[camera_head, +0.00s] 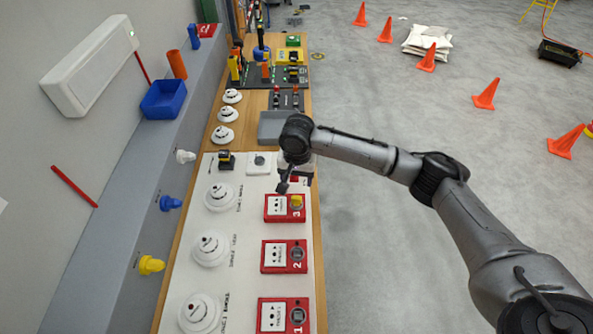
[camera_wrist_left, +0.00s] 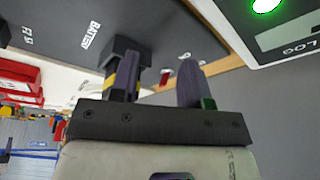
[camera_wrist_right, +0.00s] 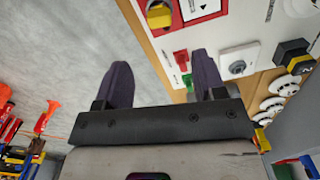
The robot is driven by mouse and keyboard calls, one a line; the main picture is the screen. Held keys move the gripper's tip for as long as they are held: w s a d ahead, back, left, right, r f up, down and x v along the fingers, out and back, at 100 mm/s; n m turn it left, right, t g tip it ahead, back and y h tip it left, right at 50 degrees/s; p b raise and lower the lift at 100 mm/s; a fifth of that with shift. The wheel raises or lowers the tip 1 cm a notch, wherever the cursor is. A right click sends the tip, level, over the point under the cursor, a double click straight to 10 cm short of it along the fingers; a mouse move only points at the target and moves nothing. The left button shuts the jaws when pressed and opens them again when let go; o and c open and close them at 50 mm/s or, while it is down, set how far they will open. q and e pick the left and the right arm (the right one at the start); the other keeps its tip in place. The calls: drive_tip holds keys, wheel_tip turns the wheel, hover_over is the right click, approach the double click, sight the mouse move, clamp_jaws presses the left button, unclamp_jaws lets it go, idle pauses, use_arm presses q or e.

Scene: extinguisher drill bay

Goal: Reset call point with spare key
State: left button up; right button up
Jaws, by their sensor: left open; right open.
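Red call points 1 (camera_head: 286,316), 2 (camera_head: 273,256) and 3 (camera_head: 275,208) line the right side of the white board. A yellow key-like piece (camera_head: 297,201) sits on call point 3; it also shows in the right wrist view (camera_wrist_right: 159,16). My right gripper (camera_head: 284,186) is above the board just beyond call point 3. In the right wrist view (camera_wrist_right: 163,78) its fingers are apart and empty. Small red (camera_wrist_right: 181,58) and green (camera_wrist_right: 187,82) pieces lie beyond them. My left gripper (camera_wrist_left: 160,85) is open, with a black-and-yellow object (camera_wrist_left: 121,55) by one finger.
White detectors (camera_head: 221,197) line the board's left side. A grey tray (camera_head: 270,129) and a crowded dark panel (camera_head: 262,73) are farther back. A blue bin (camera_head: 164,99) stands on the left ledge. Orange cones (camera_head: 487,93) stand on the open floor at right.

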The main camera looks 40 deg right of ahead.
sight(297, 196)
use_arm(q)
drive_tip(key=shift+a+f+b, duration=0.2)
drive_tip(key=shift+f+b, duration=0.15)
drive_tip(key=shift+f, duration=0.1)
use_arm(e)
wheel_tip(297, 196, down, 8)
drive_tip(key=shift+f, duration=0.2)
use_arm(q)
drive_tip(key=shift+f, duration=0.1)
use_arm(e)
drive_tip(key=shift+f, duration=0.8)
use_arm(q)
drive_tip(key=shift+d, duration=0.1)
use_arm(e)
drive_tip(key=shift+f, duration=0.1)
use_arm(q)
drive_tip(key=shift+d, duration=0.1)
use_arm(e)
drive_tip(key=shift+c, duration=0.2)
use_arm(q)
drive_tip(key=shift+a, duration=0.2)
use_arm(e)
drive_tip(key=c, duration=1)
